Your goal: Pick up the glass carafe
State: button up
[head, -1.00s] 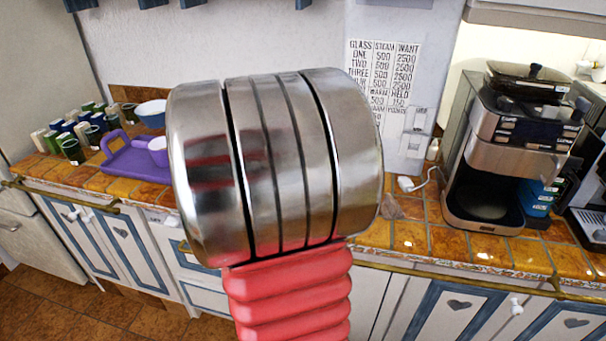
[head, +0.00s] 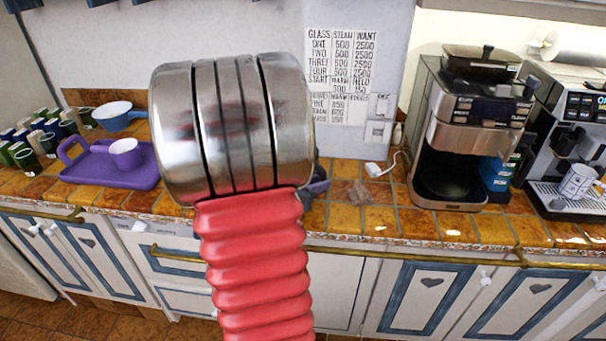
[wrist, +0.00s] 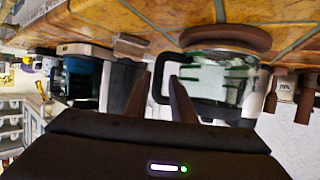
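The glass carafe (wrist: 225,80) shows in the wrist view, where the picture is upside down with the counter at the top. It is clear with green markings, a brown round base against the counter, and a black handle (wrist: 157,85) on its left. My gripper (wrist: 160,76) has its two dark fingers apart, with tips at the handle. The handle appears between or just beyond them; I cannot tell contact. In the head view my metal and red arm hides the carafe and the gripper. A dark piece at the arm's right edge is unclear.
On the tiled counter (head: 375,215) stand a coffee machine (head: 465,130) and an espresso machine (head: 575,130) at right. A brass rail runs along the front.

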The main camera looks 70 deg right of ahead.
jog(key=shift+x, duration=0.9)
jog(key=shift+x, duration=2.6)
jog(key=shift+s+a+f, duration=0.1)
jog(key=shift+f, duration=0.05)
jog(key=shift+c, duration=0.2)
grip_shut()
